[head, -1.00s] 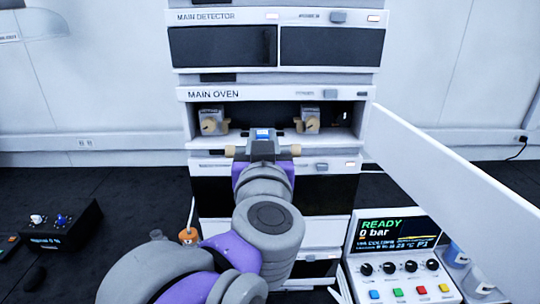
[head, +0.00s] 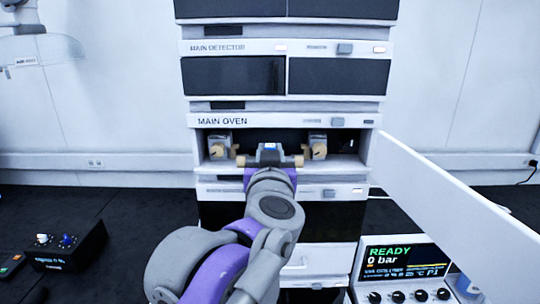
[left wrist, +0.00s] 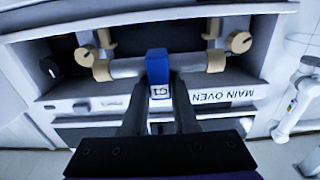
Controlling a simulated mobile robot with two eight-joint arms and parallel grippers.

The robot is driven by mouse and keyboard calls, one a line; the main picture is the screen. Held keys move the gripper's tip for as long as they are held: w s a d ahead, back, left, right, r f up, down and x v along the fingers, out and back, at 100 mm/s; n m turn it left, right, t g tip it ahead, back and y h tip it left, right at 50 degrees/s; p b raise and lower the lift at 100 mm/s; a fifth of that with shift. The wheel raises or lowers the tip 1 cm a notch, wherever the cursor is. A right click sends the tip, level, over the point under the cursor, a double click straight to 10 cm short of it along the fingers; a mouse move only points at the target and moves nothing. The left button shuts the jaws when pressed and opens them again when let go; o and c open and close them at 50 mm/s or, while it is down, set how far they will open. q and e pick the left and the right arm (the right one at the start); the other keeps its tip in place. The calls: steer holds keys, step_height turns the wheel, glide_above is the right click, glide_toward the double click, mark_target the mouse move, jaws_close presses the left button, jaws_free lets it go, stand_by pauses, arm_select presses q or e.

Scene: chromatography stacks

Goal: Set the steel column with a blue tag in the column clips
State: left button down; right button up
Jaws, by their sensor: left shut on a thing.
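The steel column (left wrist: 127,68) is a short horizontal tube with tan end fittings and a blue tag (left wrist: 157,66) at its middle. My left gripper (head: 268,155) is shut on it at the tag, and the tag also shows in the head view (head: 270,147). The column is level at the open front of the main oven. Two column clips, left (head: 219,146) and right (head: 317,146), stand inside with tan knobs. The column's ends lie between and slightly below them in the head view. Whether they touch is unclear. My right gripper is not in view.
The main oven (head: 282,121) is a shelf-like bay in an instrument stack. Its white door (head: 455,205) swings out to the right. A control panel (head: 405,265) reading READY, 0 bar stands at lower right. A black box (head: 68,248) lies at left.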

mark_target(270, 131)
arm_select(q)
steer(key=shift+w+f, duration=0.1)
steer(key=shift+w, duration=1.65)
steer(key=shift+w+p, duration=0.95)
steer(key=shift+w, duration=2.05)
steer(key=shift+s+f+b, duration=0.15)
steer(key=shift+f+b, duration=0.4)
steer(key=shift+f, duration=0.4)
steer(key=c, duration=0.6)
jaws_free()
